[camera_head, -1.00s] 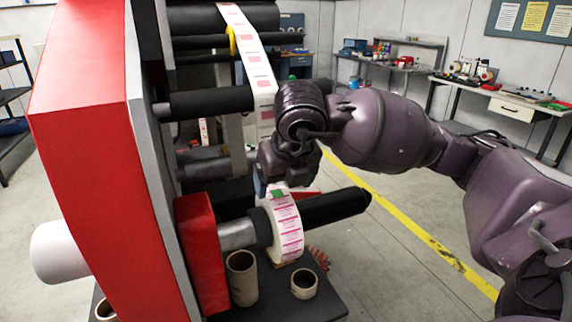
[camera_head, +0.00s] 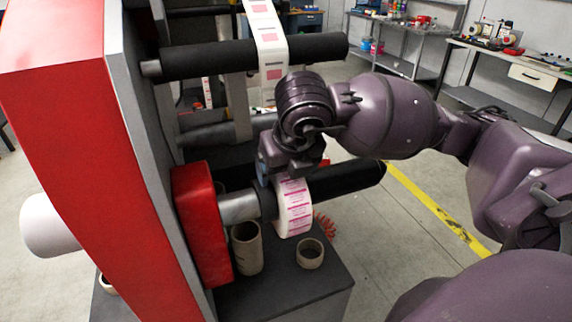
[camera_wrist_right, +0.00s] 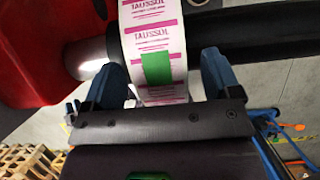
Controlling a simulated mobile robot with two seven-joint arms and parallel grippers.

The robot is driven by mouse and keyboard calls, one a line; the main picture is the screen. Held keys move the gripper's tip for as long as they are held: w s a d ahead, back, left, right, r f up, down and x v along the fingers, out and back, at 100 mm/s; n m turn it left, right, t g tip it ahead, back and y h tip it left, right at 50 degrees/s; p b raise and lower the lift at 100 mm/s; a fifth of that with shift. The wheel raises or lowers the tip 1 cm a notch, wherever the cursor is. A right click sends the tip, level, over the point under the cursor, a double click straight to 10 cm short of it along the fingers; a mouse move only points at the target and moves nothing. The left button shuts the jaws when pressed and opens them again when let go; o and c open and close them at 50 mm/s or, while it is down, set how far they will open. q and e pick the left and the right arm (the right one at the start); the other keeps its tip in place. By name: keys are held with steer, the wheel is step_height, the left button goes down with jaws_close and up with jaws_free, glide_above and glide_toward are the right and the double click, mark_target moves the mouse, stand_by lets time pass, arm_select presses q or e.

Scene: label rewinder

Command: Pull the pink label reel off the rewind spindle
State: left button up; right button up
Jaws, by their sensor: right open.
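The pink label reel (camera_head: 294,212), white with pink print, sits on the rewind spindle (camera_head: 345,180), which has a silver inner part and a black outer end. My right gripper (camera_head: 287,180) is at the top of the reel and hides that part in the head view. In the right wrist view my right gripper (camera_wrist_right: 162,64) is open, with one blue finger on each side of the reel (camera_wrist_right: 155,25). A green patch shows on the labels between the fingers. Contact of the fingers with the reel cannot be told. My left gripper is not in view.
A red block (camera_head: 201,222) stands at the spindle's inner end. Cardboard cores (camera_head: 247,250) (camera_head: 310,253) stand on the dark base below. A black roller (camera_head: 250,55) and the label web (camera_head: 268,45) are above. The spindle's outer end is clear.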

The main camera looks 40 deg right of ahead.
steer(key=c, duration=1.4)
steer(key=o, duration=1.4)
steer(key=shift+r, duration=0.1)
